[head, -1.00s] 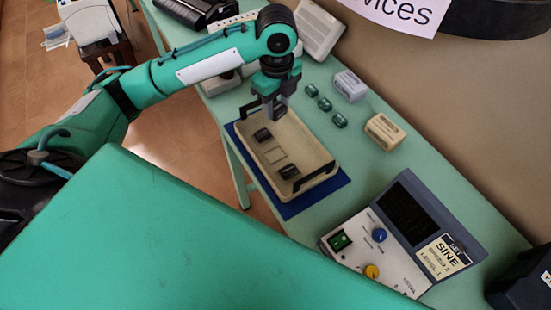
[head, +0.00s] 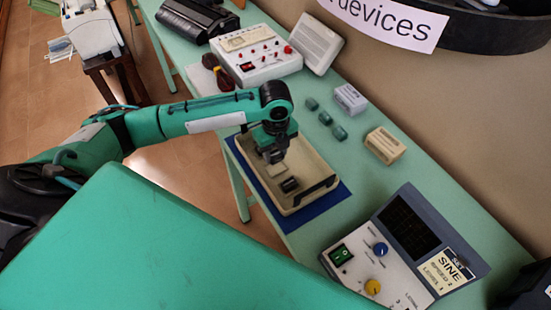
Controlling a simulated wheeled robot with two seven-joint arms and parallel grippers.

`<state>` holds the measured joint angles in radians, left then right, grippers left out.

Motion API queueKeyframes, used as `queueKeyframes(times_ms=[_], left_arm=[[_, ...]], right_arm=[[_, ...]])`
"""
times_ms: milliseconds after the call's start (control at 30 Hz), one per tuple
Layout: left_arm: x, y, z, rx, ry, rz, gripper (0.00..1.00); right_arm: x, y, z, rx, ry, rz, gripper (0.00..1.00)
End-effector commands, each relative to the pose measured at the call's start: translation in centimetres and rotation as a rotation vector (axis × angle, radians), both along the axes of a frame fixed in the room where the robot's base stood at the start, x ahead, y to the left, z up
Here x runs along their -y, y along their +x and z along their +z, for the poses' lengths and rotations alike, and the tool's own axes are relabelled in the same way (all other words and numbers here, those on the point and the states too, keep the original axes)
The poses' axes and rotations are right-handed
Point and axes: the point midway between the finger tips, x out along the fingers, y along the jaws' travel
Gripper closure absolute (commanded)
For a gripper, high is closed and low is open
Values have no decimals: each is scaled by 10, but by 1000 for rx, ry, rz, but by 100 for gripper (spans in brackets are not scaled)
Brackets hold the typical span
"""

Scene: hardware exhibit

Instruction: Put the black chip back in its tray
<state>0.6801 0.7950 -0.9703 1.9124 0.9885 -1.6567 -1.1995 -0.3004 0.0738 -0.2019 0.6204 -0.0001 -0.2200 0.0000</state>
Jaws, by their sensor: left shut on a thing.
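The beige tray (head: 318,170) lies on a blue mat (head: 342,194) on the green bench. A black chip (head: 290,184) sits in the near part of the tray, and a pale empty slot (head: 275,170) shows beside it. My left gripper (head: 274,158) points down over the middle of the tray, shut on a dark piece that looks like a black chip. The fingers and wrist hide most of that piece and the tray floor behind it. I cannot tell whether the piece touches the tray. My right gripper is out of view.
Several small green chips (head: 325,118) lie right of the tray, with a white box (head: 350,99) and a beige block (head: 384,145) beyond. A console with a dark screen (head: 410,225) stands at the near right. A red-button panel (head: 256,55) stands behind the arm.

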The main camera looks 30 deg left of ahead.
Motion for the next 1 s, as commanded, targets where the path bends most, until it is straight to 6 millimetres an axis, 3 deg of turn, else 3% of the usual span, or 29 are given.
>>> queueKeyframes(times_ms=[167,400,767,800,867,1000], left_arm=[[0,0,-12,0,1,1,83],[0,0,-45,-1,1,0,83],[0,0,-49,1,0,1,83],[0,0,-49,1,0,1,53],[0,0,-49,1,0,1,41],[0,0,-48,1,0,0,39]], right_arm=[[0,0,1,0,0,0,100],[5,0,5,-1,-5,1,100],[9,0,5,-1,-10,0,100],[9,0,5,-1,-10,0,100],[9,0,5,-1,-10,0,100],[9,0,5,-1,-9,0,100]])
